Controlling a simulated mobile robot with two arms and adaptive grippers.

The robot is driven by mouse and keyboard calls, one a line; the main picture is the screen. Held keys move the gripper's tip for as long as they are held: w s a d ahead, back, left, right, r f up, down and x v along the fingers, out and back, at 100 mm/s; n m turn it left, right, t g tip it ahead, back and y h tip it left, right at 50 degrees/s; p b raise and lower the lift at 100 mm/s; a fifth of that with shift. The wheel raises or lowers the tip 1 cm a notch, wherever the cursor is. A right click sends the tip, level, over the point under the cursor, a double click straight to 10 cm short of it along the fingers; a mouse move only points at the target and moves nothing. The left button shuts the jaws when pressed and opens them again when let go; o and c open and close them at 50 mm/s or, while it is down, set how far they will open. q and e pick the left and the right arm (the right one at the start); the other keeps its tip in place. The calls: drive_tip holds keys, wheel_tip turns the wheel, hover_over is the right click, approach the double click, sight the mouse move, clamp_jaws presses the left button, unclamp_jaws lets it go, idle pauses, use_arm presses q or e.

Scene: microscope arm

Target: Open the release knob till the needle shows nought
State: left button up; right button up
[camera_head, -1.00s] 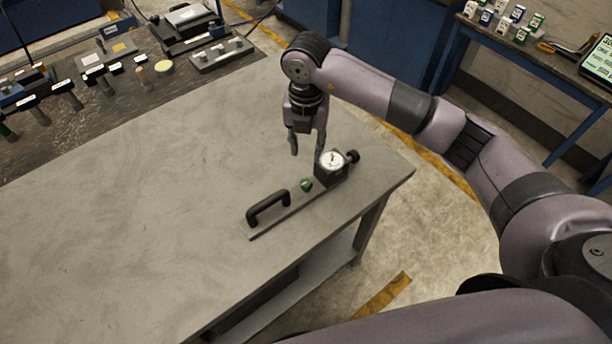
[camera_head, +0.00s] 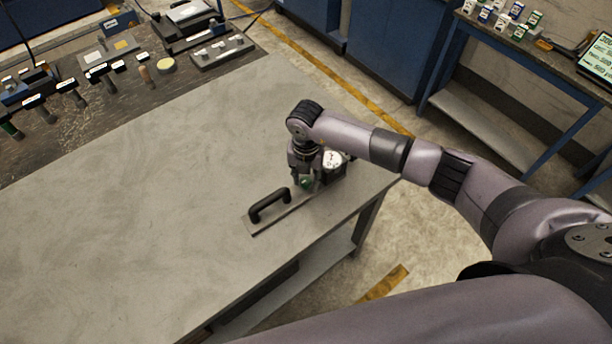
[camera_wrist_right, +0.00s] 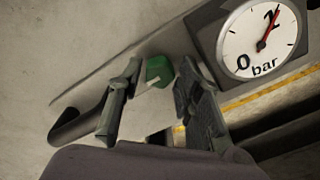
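The release knob (camera_wrist_right: 158,70) is green with a white mark and sits on a flat metal plate (camera_head: 262,229). It also shows in the head view (camera_head: 307,182), partly hidden by my gripper. The gauge (camera_head: 333,158) is a white dial on a dark block; in the right wrist view its dial (camera_wrist_right: 262,38) reads "bar", and the red needle points up near the "1", away from the "0". My right gripper (camera_wrist_right: 158,92) is open, with its fingers on either side of the green knob; I cannot tell whether they touch it. My left gripper is not in view.
A black handle (camera_head: 268,205) stands on the plate left of the knob. The grey table (camera_head: 130,220) is clear to the left. Its right edge lies close beyond the gauge. A dark mat (camera_head: 60,140) with several tools lies at the far left.

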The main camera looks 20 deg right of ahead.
drive_tip(key=shift+c, duration=0.3)
clamp_jaws()
drive_tip(key=shift+w+f+n+b, duration=0.1)
drive_tip(key=shift+n+b, duration=1)
drive_tip(key=shift+b, duration=0.15)
drive_tip(key=n+b, duration=1.2)
drive_tip(key=b, duration=0.1)
drive_tip(key=shift+n+b, duration=1.6)
drive_tip(key=shift+b, duration=0.05)
drive_tip(key=shift+r, duration=0.2)
drive_tip(key=shift+o, duration=0.3)
unclamp_jaws()
